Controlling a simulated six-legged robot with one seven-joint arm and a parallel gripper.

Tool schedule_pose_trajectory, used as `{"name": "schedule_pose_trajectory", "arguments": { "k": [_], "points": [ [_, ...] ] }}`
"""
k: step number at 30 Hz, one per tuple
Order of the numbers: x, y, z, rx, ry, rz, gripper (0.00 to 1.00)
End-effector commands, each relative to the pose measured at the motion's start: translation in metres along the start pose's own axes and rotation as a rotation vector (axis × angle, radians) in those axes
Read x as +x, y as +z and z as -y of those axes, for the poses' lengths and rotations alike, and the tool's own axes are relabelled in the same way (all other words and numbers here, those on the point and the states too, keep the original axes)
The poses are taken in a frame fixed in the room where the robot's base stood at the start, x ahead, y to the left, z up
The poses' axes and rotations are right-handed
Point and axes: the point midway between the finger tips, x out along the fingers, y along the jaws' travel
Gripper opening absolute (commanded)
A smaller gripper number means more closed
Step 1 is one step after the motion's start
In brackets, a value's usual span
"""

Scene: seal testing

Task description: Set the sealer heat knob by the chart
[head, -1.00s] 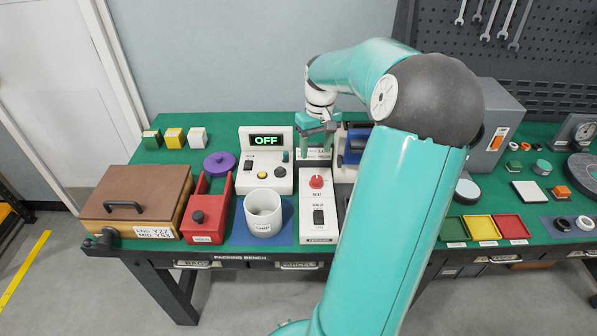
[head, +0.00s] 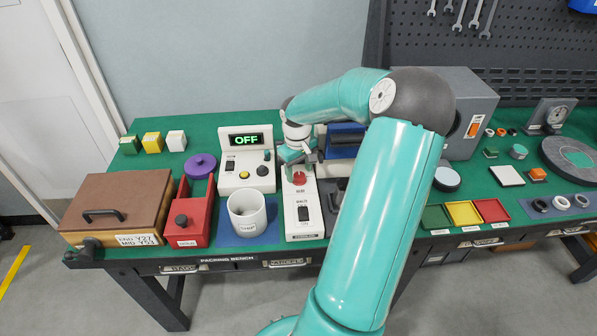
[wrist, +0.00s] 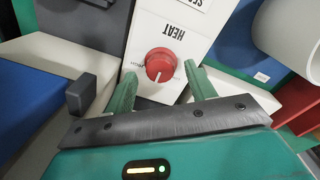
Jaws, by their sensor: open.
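The red heat knob (wrist: 160,66) sits on the white sealer panel (wrist: 190,48), just below the word HEAT, which appears upside down in the wrist view. A pale pointer line shows on the knob. My gripper (wrist: 160,86) is open, with one green finger on each side of the knob; I cannot tell whether either finger touches it. In the head view my gripper (head: 297,170) is right at the knob (head: 300,179), at the far end of the sealer panel (head: 304,222). A black switch sits nearer the front of the panel. I cannot make out a chart.
A white cup (head: 247,212) stands close left of the panel. A white box (head: 247,172) with a display reading OFF is behind the cup. A red box (head: 190,218) and a brown lidded case (head: 118,208) are further left. A blue-topped device (head: 345,140) is behind, to the right.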

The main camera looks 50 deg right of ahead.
Motion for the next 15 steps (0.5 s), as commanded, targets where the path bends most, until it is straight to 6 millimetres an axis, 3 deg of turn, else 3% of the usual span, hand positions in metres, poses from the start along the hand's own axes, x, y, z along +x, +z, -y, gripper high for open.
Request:
{"name": "schedule_pose_trajectory", "arguments": {
  "k": [11,12,15],
  "points": [
    [0.0107,-0.0013,0.0012,0.0,0.0,0.0,0.55],
    [0.0107,-0.0013,0.0012,0.0,0.0,0.0,0.53],
    [0.0106,-0.0012,0.0012,0.0,0.0,0.0,0.34]
  ]
}}
